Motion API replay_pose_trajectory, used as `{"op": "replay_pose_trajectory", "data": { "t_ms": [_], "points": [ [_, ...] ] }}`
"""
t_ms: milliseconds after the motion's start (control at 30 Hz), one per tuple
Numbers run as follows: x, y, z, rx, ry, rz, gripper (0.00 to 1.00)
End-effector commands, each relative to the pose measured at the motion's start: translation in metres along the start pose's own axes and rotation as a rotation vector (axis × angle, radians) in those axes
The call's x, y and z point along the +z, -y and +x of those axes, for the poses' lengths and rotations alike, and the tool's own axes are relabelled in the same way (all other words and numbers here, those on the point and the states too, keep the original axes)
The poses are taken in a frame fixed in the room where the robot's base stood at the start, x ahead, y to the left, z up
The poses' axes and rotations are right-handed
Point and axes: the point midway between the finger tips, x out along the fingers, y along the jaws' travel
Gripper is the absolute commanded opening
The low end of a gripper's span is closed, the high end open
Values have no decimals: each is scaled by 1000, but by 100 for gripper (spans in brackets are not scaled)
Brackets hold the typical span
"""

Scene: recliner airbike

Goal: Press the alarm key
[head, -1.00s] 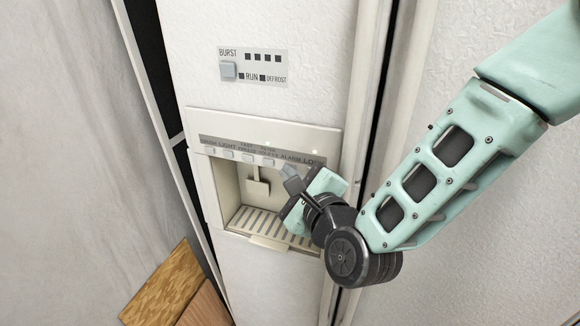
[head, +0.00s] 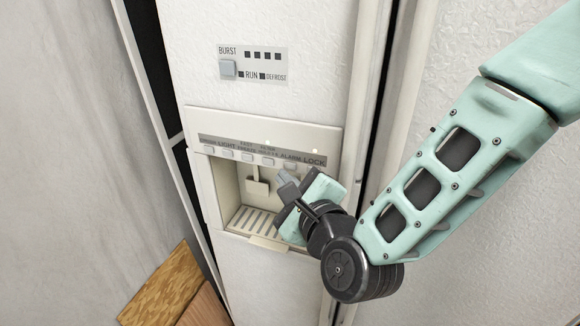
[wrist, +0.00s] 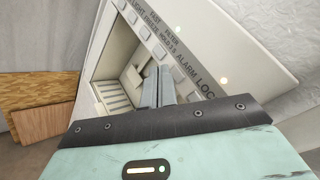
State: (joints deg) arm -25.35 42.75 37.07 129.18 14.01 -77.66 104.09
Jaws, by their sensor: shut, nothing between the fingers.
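The alarm key (head: 290,166) is a small pale key under the word ALARM on the dispenser panel (head: 325,140) of a white fridge. It is toward the right end of a row of similar keys. In the wrist view, the alarm key (wrist: 180,73) lies beside its label, just right of my fingertips. My gripper (head: 282,178) is shut and empty, its grey fingertips just below and left of the alarm key in the head view. They look apart from the key, but the exact gap is hard to tell. The gripper also shows in the wrist view (wrist: 158,78).
Other keys (head: 247,157) sit close by to the left. Below them is the dispenser recess with a paddle (head: 257,187) and slatted drip tray (head: 250,221). Wooden boards (head: 165,285) stand at lower left.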

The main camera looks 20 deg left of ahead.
Motion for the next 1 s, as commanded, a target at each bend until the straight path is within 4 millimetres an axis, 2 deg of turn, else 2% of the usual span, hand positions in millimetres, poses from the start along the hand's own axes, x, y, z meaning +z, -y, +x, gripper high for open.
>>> {"op": "replay_pose_trajectory", "data": {
  "t_ms": [467, 1000],
  "points": [
    [21, -23, -30, 2, 2, 0, 0],
    [22, -23, -31, 1, 0, 0, 0]
  ]
}}
